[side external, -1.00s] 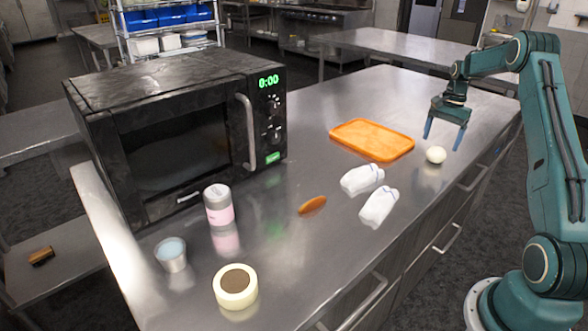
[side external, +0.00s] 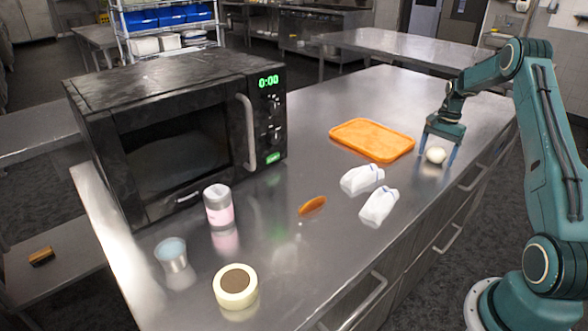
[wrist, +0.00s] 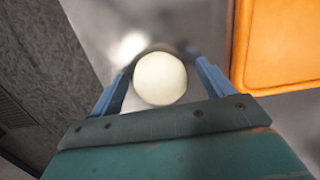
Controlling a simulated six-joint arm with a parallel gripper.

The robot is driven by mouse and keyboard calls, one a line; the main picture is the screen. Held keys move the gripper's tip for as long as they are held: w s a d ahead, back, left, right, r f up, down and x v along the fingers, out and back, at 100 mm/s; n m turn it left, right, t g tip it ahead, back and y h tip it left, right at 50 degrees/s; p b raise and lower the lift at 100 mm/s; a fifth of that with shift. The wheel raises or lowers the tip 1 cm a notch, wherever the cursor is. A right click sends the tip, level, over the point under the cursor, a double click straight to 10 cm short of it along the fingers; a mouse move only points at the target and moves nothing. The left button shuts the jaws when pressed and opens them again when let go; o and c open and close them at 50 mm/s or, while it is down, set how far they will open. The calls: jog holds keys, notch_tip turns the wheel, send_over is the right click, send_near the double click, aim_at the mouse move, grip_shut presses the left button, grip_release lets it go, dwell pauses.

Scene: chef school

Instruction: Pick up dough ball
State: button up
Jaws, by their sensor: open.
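The dough ball (side external: 435,155) is a small, round, cream-white ball on the steel counter, right of the orange tray. My gripper (side external: 436,153) is lowered over it, fingers pointing down, one on each side of the ball. In the wrist view the dough ball (wrist: 160,78) sits between the two blue fingers of my gripper (wrist: 160,82). The jaws are open. Some space shows between the ball and the fingers; whether either finger touches it, I cannot tell.
The orange tray (side external: 372,140) lies close left of my gripper. Two white cartons (side external: 378,206) and a brown oval item (side external: 312,205) lie nearer the front. A black microwave (side external: 180,140), a pink-labelled can (side external: 218,207), a metal cup (side external: 172,256) and a round tub (side external: 235,302) stand farther left.

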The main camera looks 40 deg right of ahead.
aim_at(438, 148)
jog(key=shift+c, duration=0.4)
jog(key=c, duration=1)
jog(key=shift+c, duration=0.2)
jog(key=shift+r, duration=0.15)
jog(key=shift+r, duration=4.9)
